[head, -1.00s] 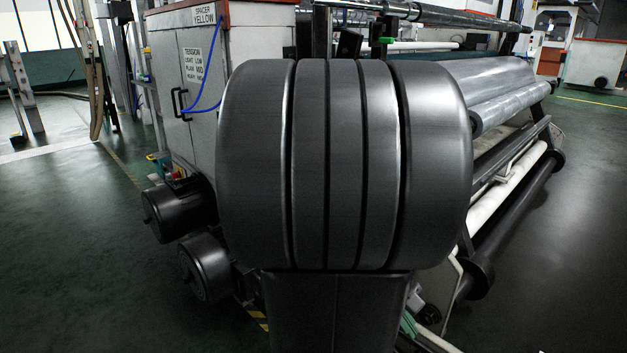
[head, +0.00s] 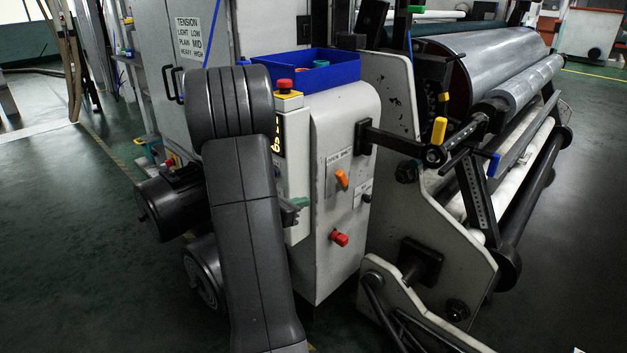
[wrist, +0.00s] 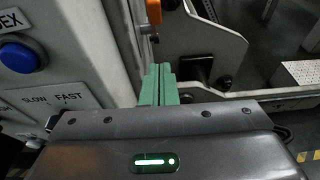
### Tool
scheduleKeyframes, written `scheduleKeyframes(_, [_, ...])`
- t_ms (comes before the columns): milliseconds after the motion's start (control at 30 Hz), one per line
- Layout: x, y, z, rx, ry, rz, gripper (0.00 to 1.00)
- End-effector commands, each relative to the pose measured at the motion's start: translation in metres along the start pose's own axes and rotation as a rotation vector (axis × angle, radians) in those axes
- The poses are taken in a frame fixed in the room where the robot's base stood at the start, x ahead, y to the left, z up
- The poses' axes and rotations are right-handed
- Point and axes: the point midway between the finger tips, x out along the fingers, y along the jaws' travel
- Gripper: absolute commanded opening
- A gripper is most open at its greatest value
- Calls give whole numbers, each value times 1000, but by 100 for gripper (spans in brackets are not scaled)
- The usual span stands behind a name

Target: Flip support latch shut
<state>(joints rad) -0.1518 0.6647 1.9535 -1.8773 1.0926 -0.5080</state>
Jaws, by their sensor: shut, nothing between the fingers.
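A black latch-like lever with a yellow grip (head: 439,131) stands at the near end of the roll, on the machine's side plate. A blue-tipped handle (head: 493,165) sits lower right of it. I cannot tell for certain which one is the support latch. My gripper (head: 302,202) is low in front of the control cabinet, left of and apart from both handles. In the wrist view its green fingers (wrist: 158,84) are together and empty, with the cabinet face to their left. Neither handle shows clearly in the wrist view.
The control cabinet (head: 342,115) carries an orange knob (head: 342,179), a red knob (head: 340,239) and a red stop button (head: 285,86). A blue bin (head: 318,72) sits on top. A black bracket arm (head: 395,139) juts from the cabinet toward the yellow grip. Floor at right is clear.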

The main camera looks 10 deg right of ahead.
Motion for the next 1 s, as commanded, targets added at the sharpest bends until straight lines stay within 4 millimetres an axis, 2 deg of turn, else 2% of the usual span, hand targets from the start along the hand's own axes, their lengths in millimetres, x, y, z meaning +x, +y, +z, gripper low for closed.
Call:
scheduleKeyframes(367, [0, 4, -1, -13, -7, 12, 0])
scheduleKeyframes(533, [9, 4, -2, -12, -6, 9, 0])
scheduleKeyframes(667, [29, 3, -2, -11, -6, 7, 0])
scheduleKeyframes(1000, [102, 4, -2, -10, -7, 7, 0])
